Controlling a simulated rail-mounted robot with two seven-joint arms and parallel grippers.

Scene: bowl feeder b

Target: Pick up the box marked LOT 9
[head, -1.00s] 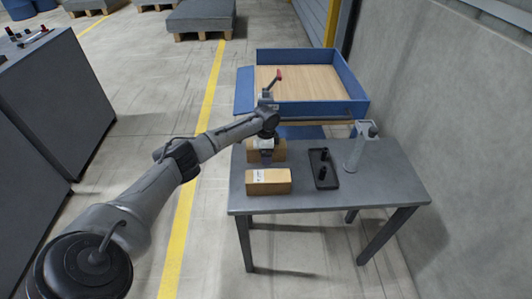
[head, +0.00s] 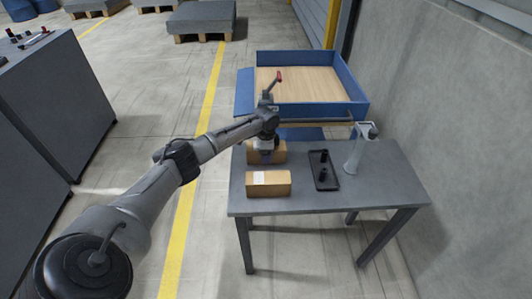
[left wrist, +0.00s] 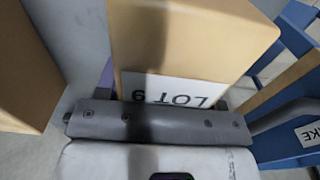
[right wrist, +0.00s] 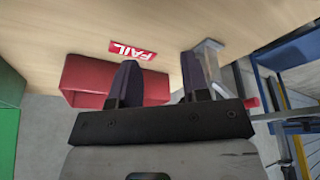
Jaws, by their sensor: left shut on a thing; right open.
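The box marked LOT 9 (left wrist: 190,45) fills the middle of the left wrist view, with its label upside down beside my gripper's palm. In the head view this cardboard box (head: 279,153) is the rear one on the grey table. My left gripper (head: 266,156) reaches down onto it and is shut on it. I cannot tell whether its underside touches the table. My right gripper (right wrist: 160,75) is open, with nothing between its fingers, and is outside the head view.
A second cardboard box (head: 270,189) lies just in front. A black tray (head: 325,181) and a grey stand (head: 354,155) are to the right. A blue-walled wooden bin (head: 360,104) is behind. The right wrist view shows a red bin (right wrist: 85,75) and a FAIL sign (right wrist: 132,50).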

